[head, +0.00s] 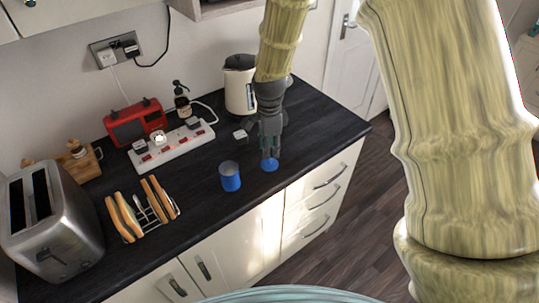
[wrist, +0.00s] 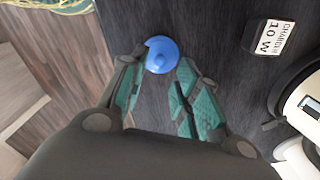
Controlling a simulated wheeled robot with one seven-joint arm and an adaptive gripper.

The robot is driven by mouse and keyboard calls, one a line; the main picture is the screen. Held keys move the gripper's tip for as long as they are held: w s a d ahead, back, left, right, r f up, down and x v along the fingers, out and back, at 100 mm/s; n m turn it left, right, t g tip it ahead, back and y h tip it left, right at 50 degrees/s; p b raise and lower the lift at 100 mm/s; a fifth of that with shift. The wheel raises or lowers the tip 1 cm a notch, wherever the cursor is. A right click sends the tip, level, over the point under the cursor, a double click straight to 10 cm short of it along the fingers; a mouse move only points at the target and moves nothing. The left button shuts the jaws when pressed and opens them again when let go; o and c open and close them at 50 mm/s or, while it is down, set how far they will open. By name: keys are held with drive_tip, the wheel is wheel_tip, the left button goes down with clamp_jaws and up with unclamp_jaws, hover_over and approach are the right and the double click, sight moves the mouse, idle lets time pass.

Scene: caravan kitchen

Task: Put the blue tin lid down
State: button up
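The blue tin lid (head: 270,165) lies on the dark worktop near its front edge, directly below my gripper (head: 269,154). In the wrist view the lid (wrist: 162,54) is a round blue disc with a small knob, just beyond and between the fingertips. My gripper (wrist: 161,66) is open, its green-padded fingers spread on either side of the lid. A narrow gap shows beside the lid, though I cannot tell whether a fingertip touches its rim. The blue tin (head: 230,177) stands upright and open-topped to the left of the lid.
A toast rack (head: 146,219) and toaster (head: 54,222) stand at left. Behind are a red radio (head: 136,122), a white power strip (head: 172,146) and a cream kettle (head: 240,88). Worktop right of the gripper is clear.

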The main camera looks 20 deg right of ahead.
wheel_tip(320, 180, up, 7)
drive_tip(key=b, duration=0.2)
idle(0.3)
idle(1.3)
